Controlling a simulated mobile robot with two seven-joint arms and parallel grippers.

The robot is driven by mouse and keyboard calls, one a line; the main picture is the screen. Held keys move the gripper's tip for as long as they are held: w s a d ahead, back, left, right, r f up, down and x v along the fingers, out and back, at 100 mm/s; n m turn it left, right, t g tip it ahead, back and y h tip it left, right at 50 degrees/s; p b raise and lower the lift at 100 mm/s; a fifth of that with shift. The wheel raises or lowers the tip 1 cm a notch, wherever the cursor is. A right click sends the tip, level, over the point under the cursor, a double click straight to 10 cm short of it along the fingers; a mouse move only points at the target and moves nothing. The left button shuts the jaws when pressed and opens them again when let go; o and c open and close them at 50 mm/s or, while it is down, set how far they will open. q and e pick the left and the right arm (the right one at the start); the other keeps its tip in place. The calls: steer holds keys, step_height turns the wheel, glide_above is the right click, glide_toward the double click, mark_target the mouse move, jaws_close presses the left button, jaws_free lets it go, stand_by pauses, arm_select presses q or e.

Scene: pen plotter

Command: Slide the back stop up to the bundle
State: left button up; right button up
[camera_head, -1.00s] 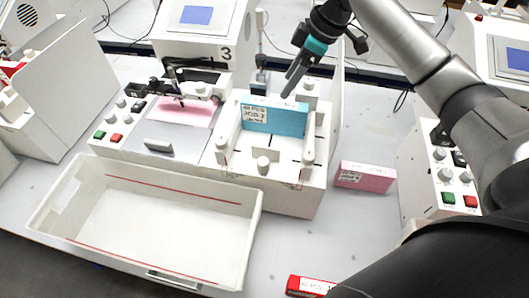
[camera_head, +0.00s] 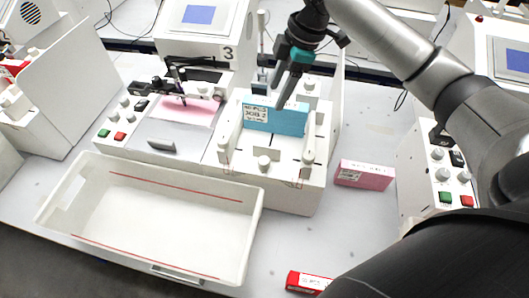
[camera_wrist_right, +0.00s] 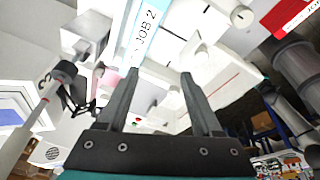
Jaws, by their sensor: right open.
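The blue bundle (camera_head: 275,118), labelled JOB 2, stands upright in the white feeder (camera_head: 243,180); its top edge shows in the wrist view (camera_wrist_right: 150,32). A short white post with a rounded top (camera_head: 264,164) stands at the feeder's near side, apart from the bundle. A white block (camera_head: 310,90) stands behind its right end and a rod on a dark block (camera_head: 259,80) behind its left. I cannot tell which is the back stop. My right gripper (camera_head: 280,106) is open above the bundle in the head view; no object shows between its fingers (camera_wrist_right: 159,74). My left gripper is out of view.
A white tray (camera_head: 250,245) stands at front left. A pink box (camera_head: 364,175) and a red box (camera_head: 308,282) lie to the right and front. The plotter with a pink sheet (camera_head: 184,108) adjoins the feeder's left. A tall white panel (camera_head: 339,75) rises behind right.

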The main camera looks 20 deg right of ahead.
mark_target(264, 159)
steer(key=s+a+n+g+h+p, duration=0.2)
steer(key=s+a+n+h+p, duration=0.15)
steer(key=s+a+n, duration=0.55)
steer(key=f, duration=0.4)
steer(key=w+d+f+n, duration=0.1)
steer(key=f, duration=0.4)
steer(key=w+d+f+n, duration=0.1)
steer(key=f, duration=0.4)
steer(key=shift+w+d+f+y, duration=0.15)
steer(key=shift+w+y, duration=0.05)
steer(key=shift+y, duration=0.15)
jaws_close()
stand_by(0.4)
